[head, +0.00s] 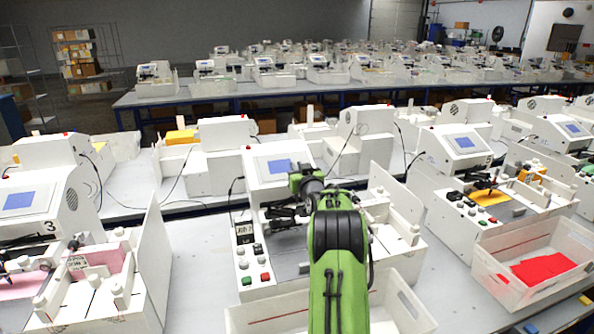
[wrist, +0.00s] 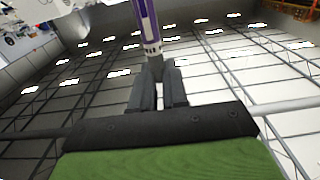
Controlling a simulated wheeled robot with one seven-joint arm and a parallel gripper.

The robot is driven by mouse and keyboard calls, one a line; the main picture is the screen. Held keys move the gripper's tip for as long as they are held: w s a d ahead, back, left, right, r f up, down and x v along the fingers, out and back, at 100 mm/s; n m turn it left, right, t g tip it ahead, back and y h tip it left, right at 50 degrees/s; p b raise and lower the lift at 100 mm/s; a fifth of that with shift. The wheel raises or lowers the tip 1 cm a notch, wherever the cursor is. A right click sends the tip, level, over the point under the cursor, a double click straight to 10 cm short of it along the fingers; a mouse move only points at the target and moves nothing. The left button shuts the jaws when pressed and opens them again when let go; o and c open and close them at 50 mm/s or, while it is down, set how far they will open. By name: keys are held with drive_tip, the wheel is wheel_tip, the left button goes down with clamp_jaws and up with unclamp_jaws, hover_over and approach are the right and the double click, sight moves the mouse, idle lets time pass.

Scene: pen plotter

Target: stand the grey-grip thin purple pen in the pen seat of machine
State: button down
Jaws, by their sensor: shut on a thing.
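In the wrist view my gripper (wrist: 158,80) is shut on the thin purple pen (wrist: 148,22). The pen has a purple and pale barrel, with a pale grey band just beyond the fingertips. It runs out of the top of the picture, so its far end is not seen. In the head view my green arm reaches over the middle machine (head: 268,165), a white plotter with a blue screen. The arm covers part of this machine. I cannot pick out the pen or the pen seat there.
An open white bin (head: 400,310) stands in front of the middle machine, partly behind my arm. Another bin with red sheets (head: 545,268) stands at the right. Similar machines stand close on both sides, with upright panels (head: 152,262) between.

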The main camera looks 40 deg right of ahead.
wheel_tip(320, 180, down, 6)
drive_tip(key=b, duration=0.6)
drive_tip(key=shift+b, duration=0.35)
drive_tip(key=shift+r, duration=0.1)
drive_tip(key=shift+b, duration=1.1)
idle(0.7)
drive_tip(key=shift+f, duration=0.2)
